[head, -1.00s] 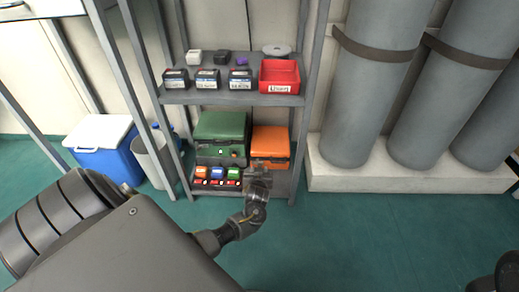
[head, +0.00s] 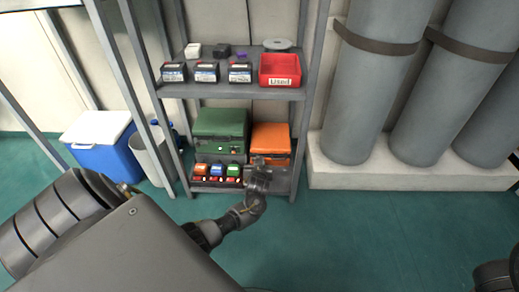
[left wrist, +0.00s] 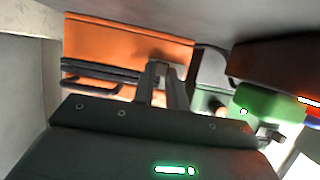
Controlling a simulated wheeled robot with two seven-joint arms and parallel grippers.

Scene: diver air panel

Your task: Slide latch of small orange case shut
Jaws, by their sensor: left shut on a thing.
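The small orange case (head: 270,136) sits on the lower shelf, right of a larger green case (head: 220,130). My left fingers (left wrist: 163,70) are close together against the case's dark front edge, shut on the latch. The latch itself is hidden between the fingertips.
Several small colored-top units (head: 217,170) stand left of my gripper on the lower shelf. The upper shelf (head: 215,92) carries dark boxes and a red bin (head: 279,70). Shelf posts flank the cases. Grey cylinders (head: 365,95) stand at right. The floor in front is clear.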

